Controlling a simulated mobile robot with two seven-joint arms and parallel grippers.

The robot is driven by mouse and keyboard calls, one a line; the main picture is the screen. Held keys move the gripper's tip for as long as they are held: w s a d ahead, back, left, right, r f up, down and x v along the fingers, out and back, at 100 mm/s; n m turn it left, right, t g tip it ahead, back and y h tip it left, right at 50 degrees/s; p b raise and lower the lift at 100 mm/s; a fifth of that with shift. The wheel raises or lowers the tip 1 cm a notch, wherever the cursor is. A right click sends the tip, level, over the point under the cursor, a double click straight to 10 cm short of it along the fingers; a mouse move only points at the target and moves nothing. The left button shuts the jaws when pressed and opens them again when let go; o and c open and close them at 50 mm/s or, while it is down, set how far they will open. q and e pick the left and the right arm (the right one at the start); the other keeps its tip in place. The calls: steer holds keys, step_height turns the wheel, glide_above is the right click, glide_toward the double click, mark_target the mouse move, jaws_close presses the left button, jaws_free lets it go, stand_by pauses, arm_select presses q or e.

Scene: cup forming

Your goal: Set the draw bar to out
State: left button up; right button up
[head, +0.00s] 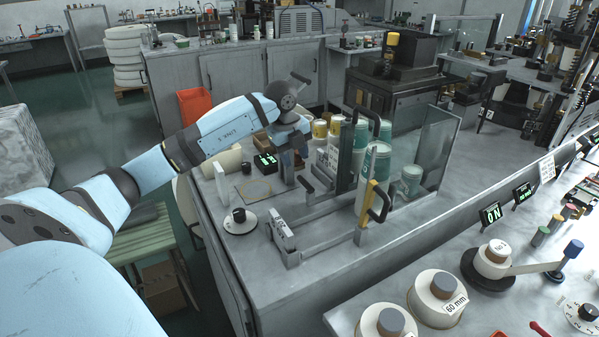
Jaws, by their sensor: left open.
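A low grey metal rail frame (325,240) stands on the workbench, with a labelled grey block (282,232) at its near left end. I cannot tell for sure which of its parts is the draw bar, and no out mark is readable. An upright black handle (375,112) and a yellow-and-black handle (377,203) stand at the frame's right. My left gripper (287,172) is open, pointing down above the bench at the frame's far left. Its fingertips are small and dark, and I cannot tell whether they touch anything. My right gripper is not in view.
A white dial with a black knob (240,221) and a small green display (266,161) sit left of the frame. Teal-labelled cylinders (374,168) and a clear panel (437,145) stand to its right. A blue-knobbed lever (572,249) is on the right counter. The bench's front area is clear.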

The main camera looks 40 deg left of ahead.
mark_target(299, 176)
arm_select(q)
steer(key=f, duration=0.3)
steer(key=w+f, duration=0.1)
steer(key=f, duration=0.2)
steer(key=shift+w+d, duration=0.1)
steer(key=shift+d, duration=0.1)
steer(key=shift+c, duration=0.3)
jaws_close()
